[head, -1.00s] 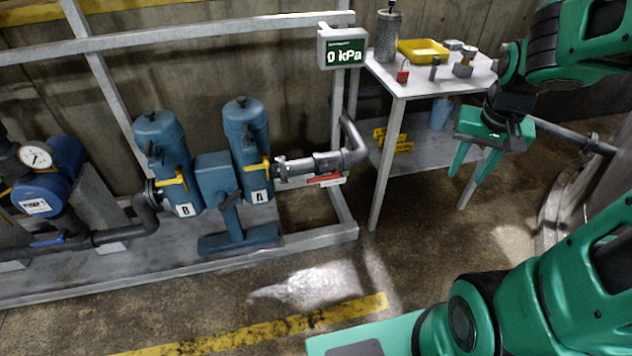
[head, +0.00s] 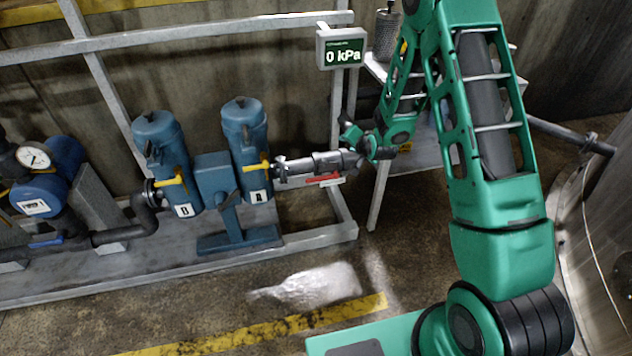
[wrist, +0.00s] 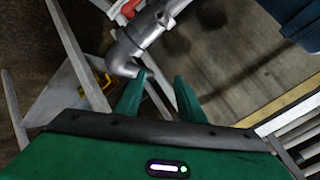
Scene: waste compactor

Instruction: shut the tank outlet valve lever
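A red lever (head: 322,179) lies along the underside of the grey pipe valve (head: 318,163), right of the blue filter marked A, with a white label by it. Which lever is the tank outlet's I cannot read. In the wrist view the grey pipe (wrist: 150,30) runs ahead of my gripper, with a bit of red (wrist: 130,8) at the top. My gripper (wrist: 158,95) is open and empty, its two green fingers apart. In the head view my gripper (head: 362,140) is by the pipe's right end, partly hidden; contact cannot be told.
Two blue filters (head: 246,145) with yellow handles stand on the grey skid (head: 120,265). A display (head: 342,50) reads 0 kPa. A table (head: 375,70) stands behind my arm. A blue lever (head: 45,241) is on the left pipe. The floor in front is clear.

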